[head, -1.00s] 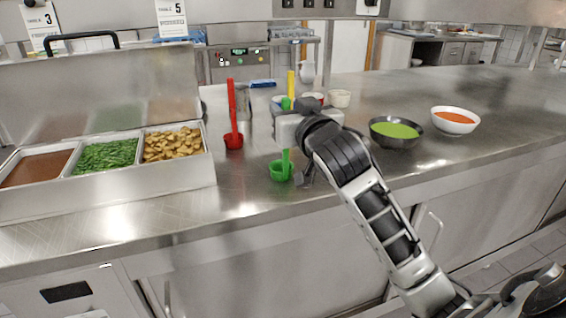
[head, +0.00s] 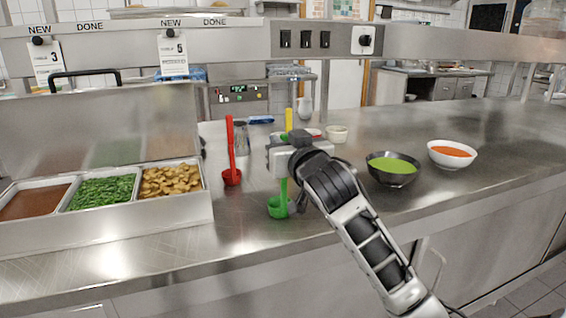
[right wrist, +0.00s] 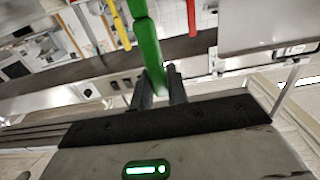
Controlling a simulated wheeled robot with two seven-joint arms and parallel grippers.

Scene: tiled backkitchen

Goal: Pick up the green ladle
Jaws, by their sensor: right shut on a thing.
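The green ladle (head: 279,206) stands upright at the counter's front, its cup low and its handle rising behind my gripper. My right gripper (head: 284,178) is at the ladle's handle, and the gripper body hides part of the handle in the head view. In the right wrist view the green handle (right wrist: 147,45) runs down between the two dark fingers of my right gripper (right wrist: 159,88), which are shut on it. I cannot tell whether the cup touches the counter. My left gripper is not in view.
A red ladle (head: 231,160) stands to the left, and a yellow handle (head: 289,119) shows behind. A food container (head: 140,222) with several compartments is at the left. A dark bowl of green soup (head: 393,180) and a white bowl of orange soup (head: 470,157) stand at the right.

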